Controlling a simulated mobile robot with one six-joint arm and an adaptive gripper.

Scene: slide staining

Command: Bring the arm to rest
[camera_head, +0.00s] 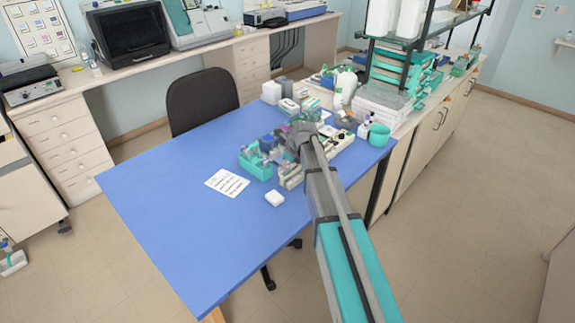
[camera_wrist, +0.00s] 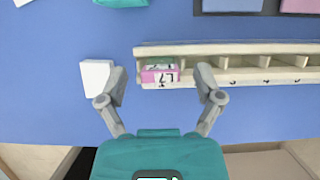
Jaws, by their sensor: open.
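My gripper (camera_wrist: 161,82) is open in the wrist view. Its two fingers are spread on either side of the left end of a cream slotted rack (camera_wrist: 205,48). A pink-and-white labelled item (camera_wrist: 159,74) sits in the rack's leftmost part, between the fingertips in the picture. I cannot tell whether the fingers touch the rack. In the head view my arm (camera_head: 325,205) reaches over the blue table (camera_head: 175,210), and its end hides part of the items there.
A small white box (camera_wrist: 96,78) lies left of the rack. A printed sheet (camera_head: 227,182) and a teal rack (camera_head: 254,168) stand left of my arm. A teal cup (camera_head: 379,135) is at the right edge. A black chair (camera_head: 202,98) is behind; the table's left half is clear.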

